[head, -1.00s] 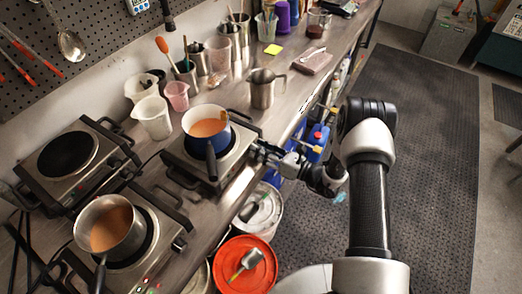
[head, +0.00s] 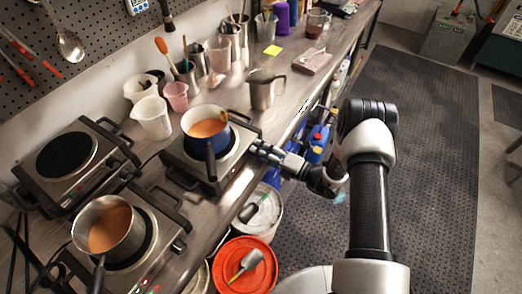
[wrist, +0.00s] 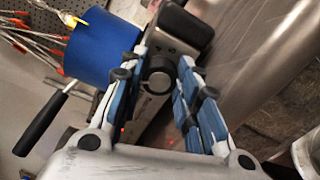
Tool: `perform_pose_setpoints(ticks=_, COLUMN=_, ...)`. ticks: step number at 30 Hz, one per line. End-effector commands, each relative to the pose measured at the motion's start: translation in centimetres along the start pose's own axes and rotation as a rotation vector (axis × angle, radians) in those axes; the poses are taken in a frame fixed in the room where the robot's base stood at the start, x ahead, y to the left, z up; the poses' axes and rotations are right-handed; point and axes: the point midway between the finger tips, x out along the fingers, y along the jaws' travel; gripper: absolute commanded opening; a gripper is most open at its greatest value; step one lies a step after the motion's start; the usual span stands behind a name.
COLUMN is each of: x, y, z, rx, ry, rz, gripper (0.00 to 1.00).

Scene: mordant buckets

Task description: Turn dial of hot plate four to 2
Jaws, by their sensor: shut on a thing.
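A hot plate (head: 226,172) stands at the bench's front edge with a blue pot (head: 207,132) of orange-brown liquid on it. In the wrist view the blue pot (wrist: 98,45) is at upper left, its black handle pointing down-left. The dial (wrist: 158,76) is a dark round knob on the hot plate's front, between my fingertips. My gripper (head: 256,147) reaches the front of this hot plate from the right. In the wrist view my gripper (wrist: 159,72) has its blue-padded fingers on both sides of the dial, shut on it. The dial's number marks cannot be read.
A second hot plate (head: 160,229) with a steel saucepan (head: 108,229) is at lower left, and an empty one (head: 100,177) behind it. A metal jug (head: 262,92) and plastic beakers (head: 151,117) stand behind.

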Motion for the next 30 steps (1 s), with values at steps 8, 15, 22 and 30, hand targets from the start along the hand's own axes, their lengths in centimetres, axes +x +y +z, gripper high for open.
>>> perform_pose_setpoints(ticks=8, x=-0.01, y=-0.08, z=-0.07, rx=0.119, ry=0.001, rz=-0.001, gripper=0.06)
perform_pose_setpoints(ticks=15, x=-0.01, y=-0.09, z=-0.07, rx=0.154, ry=0.001, rz=-0.001, gripper=0.06)
perform_pose_setpoints(ticks=22, x=-0.01, y=-0.09, z=-0.07, rx=0.157, ry=0.001, rz=-0.001, gripper=0.06)
perform_pose_setpoints(ticks=30, x=-0.01, y=-0.08, z=-0.06, rx=0.156, ry=0.001, rz=-0.001, gripper=0.39)
